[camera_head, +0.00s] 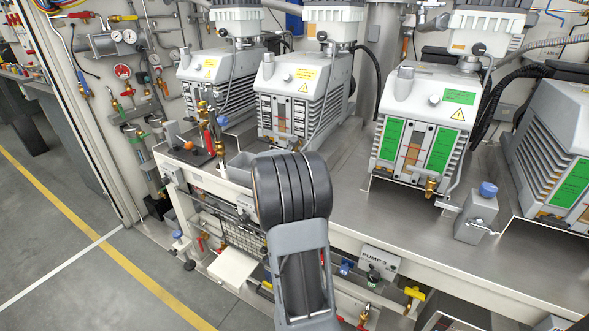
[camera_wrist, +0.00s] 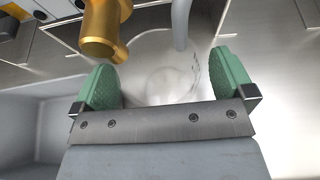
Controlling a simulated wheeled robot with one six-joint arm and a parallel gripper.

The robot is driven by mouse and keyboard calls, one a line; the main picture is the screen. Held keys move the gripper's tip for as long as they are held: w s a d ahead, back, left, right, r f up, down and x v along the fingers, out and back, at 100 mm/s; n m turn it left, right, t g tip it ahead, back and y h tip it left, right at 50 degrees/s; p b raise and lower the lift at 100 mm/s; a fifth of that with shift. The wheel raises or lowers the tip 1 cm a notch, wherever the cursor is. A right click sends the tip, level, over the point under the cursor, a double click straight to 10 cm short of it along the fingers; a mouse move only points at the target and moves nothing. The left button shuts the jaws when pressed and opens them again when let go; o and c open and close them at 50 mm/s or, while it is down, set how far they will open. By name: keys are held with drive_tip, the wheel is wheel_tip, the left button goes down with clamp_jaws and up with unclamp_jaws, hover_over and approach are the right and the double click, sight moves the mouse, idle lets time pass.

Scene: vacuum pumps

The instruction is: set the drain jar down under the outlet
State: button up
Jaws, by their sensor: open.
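A clear glass jar (camera_wrist: 160,75) shows in the wrist view on the bright steel bench top, between the two green pads of my gripper (camera_wrist: 172,85). My gripper is open, with a pad on each side of the jar; I cannot tell whether either pad touches the glass. A brass outlet (camera_wrist: 103,28) hangs at the upper left, overlapping the jar's left edge in the picture. A grey tube (camera_wrist: 181,25) comes down at the jar's far side. In the head view my arm hides the gripper, the jar and this outlet.
A grey open bin (camera_wrist: 40,120) lies left of the jar. In the head view, the pump with yellow labels (camera_head: 300,92) stands behind my arm. A green-labelled pump (camera_head: 420,120) and a small blue-capped block (camera_head: 478,210) stand to the right. Bare bench (camera_head: 390,215) lies between.

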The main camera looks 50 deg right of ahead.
drive_tip(key=p+v, duration=0.2)
drive_tip(key=v, duration=1.1)
drive_tip(key=shift+s+a+p, duration=0.2)
drive_tip(key=shift+a+p, duration=0.05)
drive_tip(key=shift+p, duration=0.05)
drive_tip(key=s+a+m+g+y+p, duration=0.3)
drive_tip(key=s+a+m+y+p, duration=0.5)
drive_tip(key=m, duration=0.8)
drive_tip(key=s+a+r+m+t+y+p, duration=0.1)
drive_tip(key=s+a+r+m+y+p, duration=0.1)
drive_tip(key=a+r+p, duration=0.5)
drive_tip(key=s+a+r+m+t+y+p, duration=0.2)
drive_tip(key=a+r+p, duration=0.4)
drive_tip(key=a+r, duration=0.6)
drive_tip(key=shift+s+m+y+p, duration=0.4)
drive_tip(key=shift+s+m, duration=0.1)
drive_tip(key=shift+m, duration=0.1)
